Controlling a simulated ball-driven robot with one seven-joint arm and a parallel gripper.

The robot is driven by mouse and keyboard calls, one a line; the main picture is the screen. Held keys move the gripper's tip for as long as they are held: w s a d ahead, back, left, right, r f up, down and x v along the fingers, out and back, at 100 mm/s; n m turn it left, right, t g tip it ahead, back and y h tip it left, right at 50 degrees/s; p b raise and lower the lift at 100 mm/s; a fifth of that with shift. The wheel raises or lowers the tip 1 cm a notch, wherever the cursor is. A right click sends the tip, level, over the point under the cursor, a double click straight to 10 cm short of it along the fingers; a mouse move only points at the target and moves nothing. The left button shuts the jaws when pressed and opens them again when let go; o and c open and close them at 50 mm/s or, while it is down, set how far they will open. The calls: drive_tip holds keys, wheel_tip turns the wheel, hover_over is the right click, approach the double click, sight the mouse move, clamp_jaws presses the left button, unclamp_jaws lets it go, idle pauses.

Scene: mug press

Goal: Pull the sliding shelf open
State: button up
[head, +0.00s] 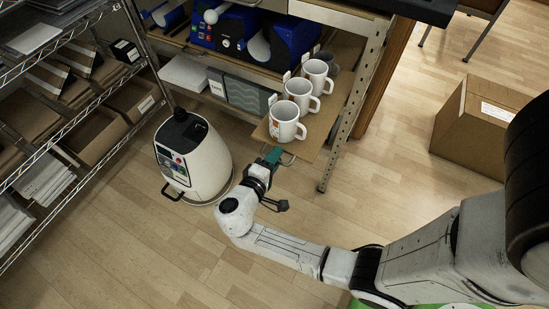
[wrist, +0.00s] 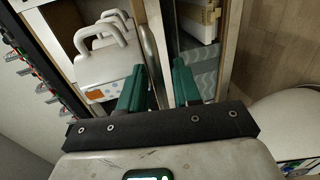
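The sliding shelf (head: 314,143) is a wooden board low in the metal rack, with its front end jutting out in the head view. Several white mugs stand on it in a row, the nearest mug (head: 284,123) close to the front edge; mugs also show in the wrist view (wrist: 102,68). A thin metal handle (head: 288,160) is on the shelf's front edge. My gripper (head: 274,156) is at this handle. In the wrist view its green fingers (wrist: 160,88) stand apart with a gap, and the handle bar (wrist: 151,62) runs between them, nearer the left finger. Contact is unclear.
A white rounded machine (head: 192,160) stands on the floor left of my gripper. A wire rack (head: 100,120) with boxes is at the far left. A cardboard box (head: 483,128) sits at the right. The rack post (head: 345,125) is close right of the shelf. Floor in front is clear.

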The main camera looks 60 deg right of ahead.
drive_tip(key=shift+a, duration=0.1)
drive_tip(key=v, duration=1)
drive_tip(key=shift+a+b, duration=0.25)
drive_tip(key=shift+b, duration=0.1)
drive_tip(key=shift+r, duration=0.1)
drive_tip(key=s+d+f+m+g+y+p, duration=0.1)
drive_tip(key=s+d+f+g+y+p, duration=0.2)
drive_tip(key=s+y, duration=0.55)
drive_tip(key=s+a+r+t+y+p, duration=0.1)
drive_tip(key=s+a+r+t+y, duration=0.1)
drive_tip(key=y, duration=0.5)
wheel_tip(320, 180, up, 3)
drive_tip(key=shift+s+a+f+t, duration=0.2)
drive_tip(key=shift+s+a+t, duration=0.2)
drive_tip(key=shift+s+t, duration=0.55)
